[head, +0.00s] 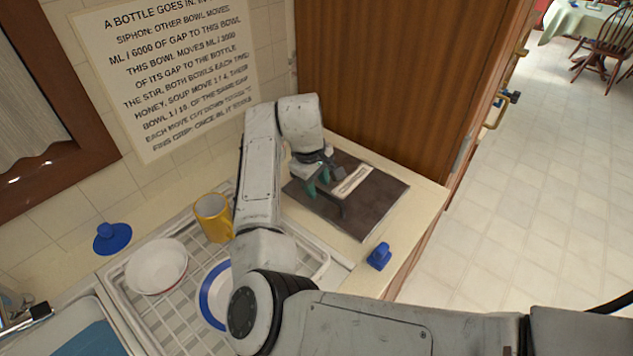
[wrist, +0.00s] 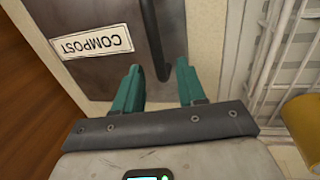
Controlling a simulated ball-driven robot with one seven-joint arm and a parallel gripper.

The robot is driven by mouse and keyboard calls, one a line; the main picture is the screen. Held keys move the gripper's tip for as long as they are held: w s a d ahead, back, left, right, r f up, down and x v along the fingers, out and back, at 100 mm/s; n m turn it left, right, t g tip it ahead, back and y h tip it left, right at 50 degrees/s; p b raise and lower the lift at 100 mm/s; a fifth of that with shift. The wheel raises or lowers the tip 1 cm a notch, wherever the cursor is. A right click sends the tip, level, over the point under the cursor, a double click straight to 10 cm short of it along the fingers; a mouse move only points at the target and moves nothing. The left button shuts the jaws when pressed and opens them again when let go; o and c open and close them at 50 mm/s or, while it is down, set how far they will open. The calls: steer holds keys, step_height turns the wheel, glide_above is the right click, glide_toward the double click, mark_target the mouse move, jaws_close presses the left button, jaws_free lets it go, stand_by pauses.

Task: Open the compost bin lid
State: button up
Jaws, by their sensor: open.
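The compost bin lid (head: 382,204) is a dark brown square panel lying flat and closed on the counter. A white label reading COMPOST (wrist: 92,42) is on it. Its dark bar handle (wrist: 149,25) runs beside the label, and the handle (head: 335,203) also shows in the head view. My gripper (head: 317,184) is open above the far left part of the lid, with its green fingers pointing down. In the wrist view my gripper (wrist: 158,72) has one finger on each side of the handle's near end. I cannot tell whether they touch it.
A white dish rack (head: 130,300) with a white bowl (head: 157,266), a yellow mug (head: 212,217) and a blue-rimmed plate stands left. A blue object (head: 379,256) sits near the counter edge. A wooden cabinet (head: 400,75) rises behind the lid. A blue lid (head: 112,238) lies further left.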

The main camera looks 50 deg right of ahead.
steer(key=shift+f, duration=0.35)
steer(key=shift+c, duration=0.3)
jaws_close()
